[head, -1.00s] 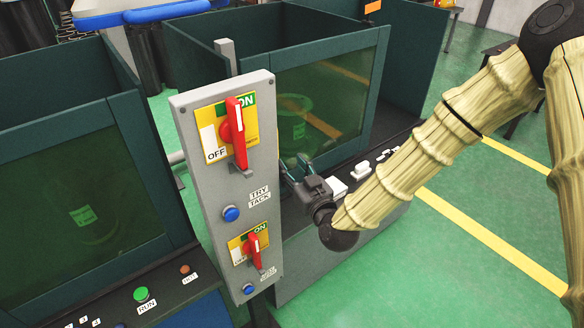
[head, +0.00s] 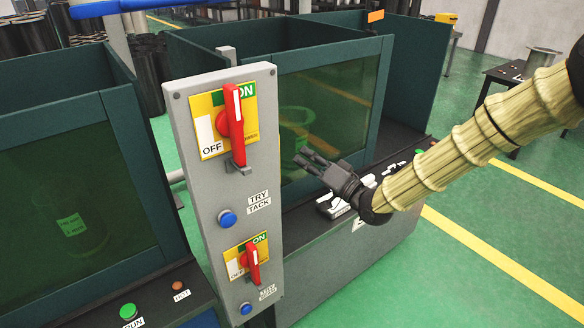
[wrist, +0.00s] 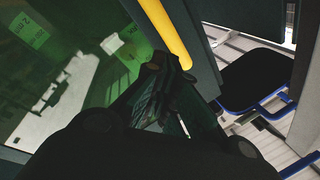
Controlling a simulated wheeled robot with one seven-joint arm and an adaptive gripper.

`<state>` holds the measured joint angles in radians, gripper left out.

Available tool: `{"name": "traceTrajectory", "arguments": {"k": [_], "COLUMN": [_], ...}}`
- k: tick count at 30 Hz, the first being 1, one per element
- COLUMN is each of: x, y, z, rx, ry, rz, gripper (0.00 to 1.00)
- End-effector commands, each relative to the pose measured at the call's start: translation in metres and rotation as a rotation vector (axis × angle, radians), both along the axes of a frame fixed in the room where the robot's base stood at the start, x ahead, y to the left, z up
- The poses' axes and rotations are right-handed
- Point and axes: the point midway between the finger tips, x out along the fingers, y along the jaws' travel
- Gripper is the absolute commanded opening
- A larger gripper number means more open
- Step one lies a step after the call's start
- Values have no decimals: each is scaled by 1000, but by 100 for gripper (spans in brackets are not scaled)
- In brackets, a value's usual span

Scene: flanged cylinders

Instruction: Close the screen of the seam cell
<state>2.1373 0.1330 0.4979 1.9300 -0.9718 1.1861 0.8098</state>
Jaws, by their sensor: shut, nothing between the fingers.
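Two dark teal cells with green-tinted screens stand side by side; I cannot read which is the seam cell. The right cell's screen (head: 335,100) is a framed pane standing across its front, with a round vessel (head: 296,125) dim behind it. The left cell's screen (head: 75,205) also stands across its front. My gripper (head: 303,158) is shut and empty, in front of the lower part of the right screen, just right of the switch panel. In the wrist view its fingers (wrist: 170,75) are close to a yellow bar (wrist: 165,32) beside tinted glass; contact is unclear.
A grey switch panel (head: 190,190) with red rotary switches (head: 232,125) and blue buttons stands just left of my gripper. A console ledge (head: 310,215) with small white items lies below it. Green floor (head: 455,295) is clear at the lower right.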

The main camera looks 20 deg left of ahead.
Motion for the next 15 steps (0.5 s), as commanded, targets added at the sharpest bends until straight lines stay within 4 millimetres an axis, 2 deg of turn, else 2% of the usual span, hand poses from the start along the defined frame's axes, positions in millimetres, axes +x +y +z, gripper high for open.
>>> {"name": "traceTrajectory", "arguments": {"k": [15], "x": [43], "y": [-40], "z": [-30], "rx": [100], "ry": [475], "rz": [261], "gripper": [0]}}
